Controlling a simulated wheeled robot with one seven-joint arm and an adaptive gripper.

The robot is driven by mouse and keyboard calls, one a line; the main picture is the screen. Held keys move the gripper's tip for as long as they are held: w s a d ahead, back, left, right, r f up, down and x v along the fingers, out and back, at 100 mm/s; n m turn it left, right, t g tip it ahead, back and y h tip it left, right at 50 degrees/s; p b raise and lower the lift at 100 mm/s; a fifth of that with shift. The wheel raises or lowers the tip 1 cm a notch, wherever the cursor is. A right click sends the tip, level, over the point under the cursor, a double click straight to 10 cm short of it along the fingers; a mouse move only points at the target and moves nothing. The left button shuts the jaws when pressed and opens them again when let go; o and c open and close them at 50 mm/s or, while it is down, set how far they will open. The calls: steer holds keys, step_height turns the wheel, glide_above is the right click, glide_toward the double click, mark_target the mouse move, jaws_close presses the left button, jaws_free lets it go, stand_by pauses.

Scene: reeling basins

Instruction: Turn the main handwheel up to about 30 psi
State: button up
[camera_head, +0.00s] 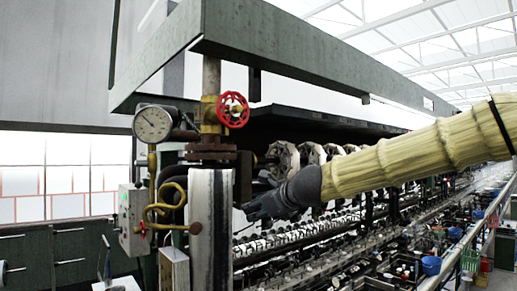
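A red spoked handwheel (233,109) sits on a brass valve (210,115) on the vertical pipe, under the grey overhead beam. A round white-faced pressure gauge (153,124) is to its left; its needle and numbers are too small to read surely. My gripper (248,210), dark grey, is at the end of my yellow-sleeved arm, which comes in from the right. It is below the handwheel and slightly right of it, apart from it, pointing left. Nothing shows in it. Whether its fingers are open or shut is unclear.
A grey control box (132,217) and a curled brass pipe (165,198) are below the gauge. A white-wrapped column (208,225) stands left of my gripper. Round reels (283,158) stand behind it. The grey beam (290,35) hangs above.

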mark_target(241, 108)
steer(key=s+r+m+t+y+p, duration=0.15)
steer(key=s+r, duration=0.25)
steer(key=r, duration=0.9)
steer(key=s+r+m+t+y, duration=0.1)
steer(key=s+r+m+y, duration=0.15)
steer(key=r, duration=1.15)
steer(key=shift+n, duration=0.5)
steer(key=shift+s+a+x, duration=0.1)
steer(key=shift+a+x, duration=0.05)
steer(key=shift+x, duration=1.45)
steer(key=shift+s+a+x, duration=0.15)
steer(key=shift+x, duration=1.5)
